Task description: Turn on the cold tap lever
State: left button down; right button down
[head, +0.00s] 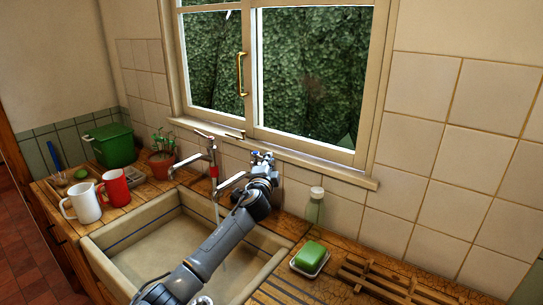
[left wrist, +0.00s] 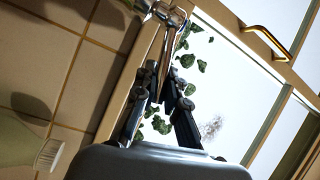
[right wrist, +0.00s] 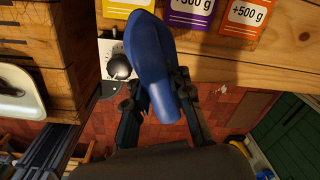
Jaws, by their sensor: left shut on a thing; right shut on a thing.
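Two chrome taps stand behind the sink. The left one (head: 212,160) has a red band. The right one, the cold tap (head: 232,180), has its spout over the basin, with a thin pale streak below it like running water. My left gripper (head: 262,162) is at the top of the cold tap and partly hides it. In the left wrist view, its fingers (left wrist: 164,78) are closed around the slim metal cold tap lever (left wrist: 163,42). My right gripper (right wrist: 158,88) is shut on a blue scoop-like thing (right wrist: 150,50), away from the sink.
The pale sink (head: 165,252) lies below my left arm. A soap bottle (head: 315,205) and green soap (head: 309,254) are to its right. White (head: 84,203) and red (head: 115,187) mugs, a potted plant (head: 162,162) and a green box (head: 112,145) are to its left.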

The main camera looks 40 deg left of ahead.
dwell(0.3)
pick_arm(q)
jog(key=c, duration=1.4)
grip_release()
jog(key=shift+s, duration=0.1)
jog(key=v, duration=1.2)
jog(key=shift+a, duration=0.1)
